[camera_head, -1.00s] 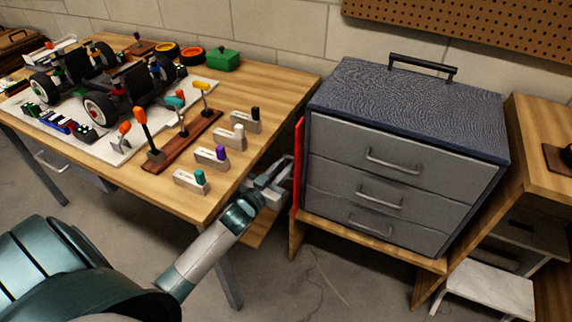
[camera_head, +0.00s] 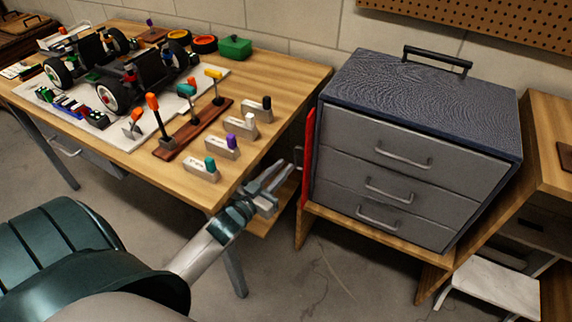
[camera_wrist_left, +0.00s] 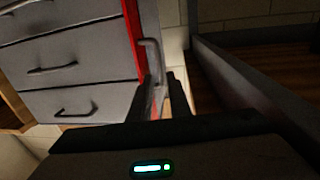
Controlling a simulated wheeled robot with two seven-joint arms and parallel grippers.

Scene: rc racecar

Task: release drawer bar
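The drawer bar is a red upright strip (camera_head: 308,150) along the left front edge of the grey drawer cabinet (camera_head: 400,160). In the left wrist view the bar (camera_wrist_left: 134,32) carries a grey handle (camera_wrist_left: 155,55). My left gripper (camera_head: 284,174) is just left of the bar, with its fingers apart. In the left wrist view its fingertips (camera_wrist_left: 163,90) are near the handle's lower end. The handle overlaps the finger there, so contact cannot be told. My right gripper is out of view.
The wooden workbench (camera_head: 275,85) stands to the left, its right edge close to my left arm. It bears an RC car (camera_head: 130,75), a tool rack (camera_head: 190,130) and several labelled blocks. A white stool (camera_head: 490,290) is at lower right.

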